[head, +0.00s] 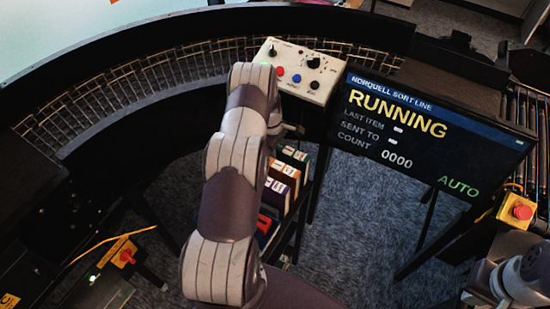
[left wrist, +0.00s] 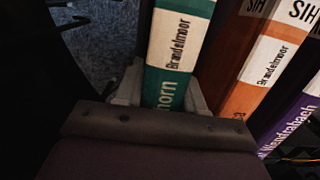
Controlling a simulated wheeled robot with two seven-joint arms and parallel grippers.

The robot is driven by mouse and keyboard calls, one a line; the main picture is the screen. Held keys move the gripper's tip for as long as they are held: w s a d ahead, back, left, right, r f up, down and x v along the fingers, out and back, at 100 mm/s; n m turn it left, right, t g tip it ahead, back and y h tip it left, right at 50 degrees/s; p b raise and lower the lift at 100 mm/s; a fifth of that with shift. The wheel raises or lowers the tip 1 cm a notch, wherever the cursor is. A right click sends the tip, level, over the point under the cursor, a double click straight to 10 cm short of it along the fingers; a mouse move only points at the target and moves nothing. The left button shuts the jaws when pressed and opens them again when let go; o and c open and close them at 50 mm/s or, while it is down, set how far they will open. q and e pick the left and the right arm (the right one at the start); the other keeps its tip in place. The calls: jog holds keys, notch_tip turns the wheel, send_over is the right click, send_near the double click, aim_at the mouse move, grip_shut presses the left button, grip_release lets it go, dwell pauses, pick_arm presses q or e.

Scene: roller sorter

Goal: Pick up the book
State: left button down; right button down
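A green book (left wrist: 178,50) with a white label stands spine up at the end of a row of books. The two fingers of my left gripper (left wrist: 164,95) lie close against its two sides in the left wrist view, and the gripper looks shut on it. In the head view the green book (head: 294,157) shows just right of my left arm, which hides much of that gripper. An orange book (left wrist: 258,65) and a purple book (left wrist: 295,125) stand beside it. Only a part of my right arm shows at the lower right of the head view; its fingers cannot be seen.
A control box (head: 300,70) with knobs and buttons stands behind the books. A large display (head: 425,130) reading RUNNING is to the right. A curved roller conveyor (head: 130,85) runs behind and left. Red stop buttons (head: 522,211) sit at both sides. A red item (head: 264,225) lies near the purple book.

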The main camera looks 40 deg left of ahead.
pick_arm(q)
jog(key=shift+w+r, duration=0.1)
jog(key=shift+r, duration=0.05)
notch_tip(320, 180, up, 9)
jog(key=b, duration=0.4)
jog(key=shift+r, duration=0.45)
